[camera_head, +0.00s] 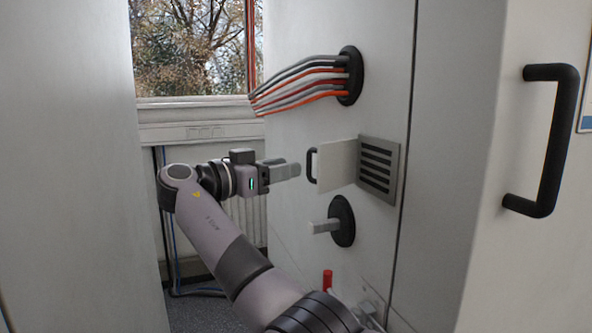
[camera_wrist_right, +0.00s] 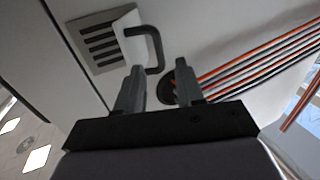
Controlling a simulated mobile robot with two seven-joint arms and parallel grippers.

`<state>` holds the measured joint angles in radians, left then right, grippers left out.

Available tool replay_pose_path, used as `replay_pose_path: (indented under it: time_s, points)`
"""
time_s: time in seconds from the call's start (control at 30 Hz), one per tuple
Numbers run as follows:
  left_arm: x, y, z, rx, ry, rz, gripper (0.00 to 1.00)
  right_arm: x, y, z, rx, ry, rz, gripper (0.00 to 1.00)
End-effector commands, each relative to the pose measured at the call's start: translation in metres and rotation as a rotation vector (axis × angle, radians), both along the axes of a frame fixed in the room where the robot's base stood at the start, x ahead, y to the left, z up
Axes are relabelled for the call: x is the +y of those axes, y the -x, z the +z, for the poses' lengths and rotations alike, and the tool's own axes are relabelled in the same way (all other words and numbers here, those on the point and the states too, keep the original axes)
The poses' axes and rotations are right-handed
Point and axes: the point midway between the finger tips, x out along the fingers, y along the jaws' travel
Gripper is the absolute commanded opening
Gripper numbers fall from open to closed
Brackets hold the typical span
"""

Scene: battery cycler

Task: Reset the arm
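My right arm (camera_head: 235,247) reaches up from the bottom of the head view. My right gripper (camera_head: 284,170) points right toward a small white flap (camera_head: 338,164) with a black handle (camera_head: 312,166). The fingertips stop a little short of the handle, with a narrow gap. In the right wrist view my right gripper (camera_wrist_right: 160,85) has its two fingers apart with nothing between them. The black handle (camera_wrist_right: 152,38) shows just beyond the fingertips there. The flap stands out from the cabinet beside a slotted vent (camera_head: 378,170). My left gripper is not in view.
Grey and orange cables (camera_head: 305,80) enter a black round port above the flap. A grey lever on a black disc (camera_head: 343,221) sticks out below it. A red-topped part (camera_head: 327,280) sits lower. A large door handle (camera_head: 547,140) is at right. A pale panel stands at left.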

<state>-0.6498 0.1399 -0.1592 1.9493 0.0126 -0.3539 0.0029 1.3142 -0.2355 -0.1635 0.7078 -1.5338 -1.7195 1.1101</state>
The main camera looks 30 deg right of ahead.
Motion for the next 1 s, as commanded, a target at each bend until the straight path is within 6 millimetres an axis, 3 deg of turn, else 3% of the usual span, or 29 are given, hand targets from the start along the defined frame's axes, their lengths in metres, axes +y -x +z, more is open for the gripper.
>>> replay_pose_path:
  time_s: [0.2,0.7,0.77,0.87,1.0]
  points:
    - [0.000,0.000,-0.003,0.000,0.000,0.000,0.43,0.014,0.002,0.001,-0.001,0.001,0.000,0.37]
    - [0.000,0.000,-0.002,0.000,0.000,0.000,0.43,0.013,0.001,-0.005,0.011,-0.004,0.006,0.37]
    - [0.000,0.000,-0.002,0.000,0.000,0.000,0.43,0.011,-0.003,-0.016,0.035,-0.013,0.022,0.37]
    - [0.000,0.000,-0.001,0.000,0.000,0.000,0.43,0.005,-0.013,-0.051,0.114,-0.041,0.080,0.37]
    - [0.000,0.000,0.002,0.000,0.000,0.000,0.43,-0.003,-0.026,-0.126,0.266,-0.101,0.211,0.37]
